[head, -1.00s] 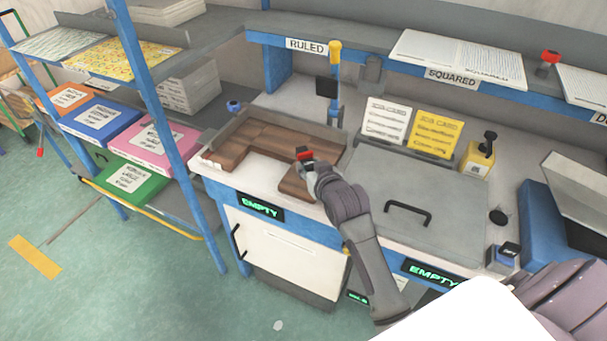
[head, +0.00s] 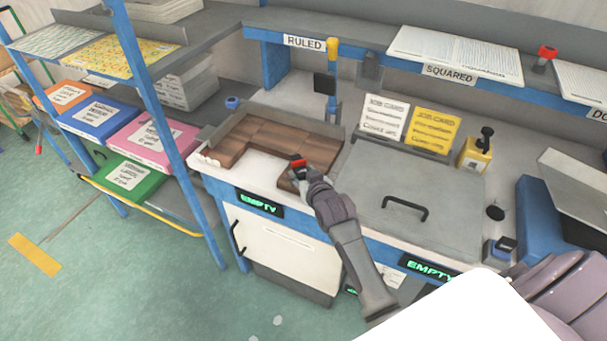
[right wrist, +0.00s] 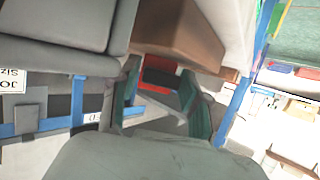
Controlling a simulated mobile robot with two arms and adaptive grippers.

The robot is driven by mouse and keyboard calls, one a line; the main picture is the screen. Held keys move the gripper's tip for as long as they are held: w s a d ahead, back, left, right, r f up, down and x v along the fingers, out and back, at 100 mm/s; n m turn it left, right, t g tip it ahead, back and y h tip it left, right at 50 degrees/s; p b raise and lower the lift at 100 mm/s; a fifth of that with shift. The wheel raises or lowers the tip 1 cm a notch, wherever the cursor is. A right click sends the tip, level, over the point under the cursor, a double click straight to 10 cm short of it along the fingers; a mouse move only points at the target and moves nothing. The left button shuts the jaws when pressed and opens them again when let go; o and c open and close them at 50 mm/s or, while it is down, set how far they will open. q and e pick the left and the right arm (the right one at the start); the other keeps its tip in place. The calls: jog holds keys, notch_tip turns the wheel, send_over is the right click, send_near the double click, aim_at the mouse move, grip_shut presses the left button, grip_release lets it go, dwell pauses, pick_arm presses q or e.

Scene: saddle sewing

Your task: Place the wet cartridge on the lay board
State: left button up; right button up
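My right gripper (head: 300,172) is over the front right part of the brown wooden board on the bench. It is shut on a small red and dark piece, likely the wet cartridge (head: 298,164). In the right wrist view the red piece (right wrist: 160,80) sits between the green-grey fingers (right wrist: 160,92), partly hidden by them. The brown wooden board (head: 270,133), likely the lay board, lies in a low grey-edged corner of the bench, with a pale notch at its front. I cannot tell whether the piece touches it. My left gripper is not in view.
A grey lid with a black handle (head: 405,205) lies right of the board. White and yellow job cards (head: 436,128) stand behind it. A yellow block with a black knob (head: 475,155) is farther right. A post with a yellow top (head: 333,55) rises behind the board.

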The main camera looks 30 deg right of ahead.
jog(key=shift+o, duration=0.7)
jog(key=shift+r, duration=0.2)
jog(key=v, duration=1.2)
jog(key=shift+b, duration=0.4)
jog(key=shift+f, duration=0.15)
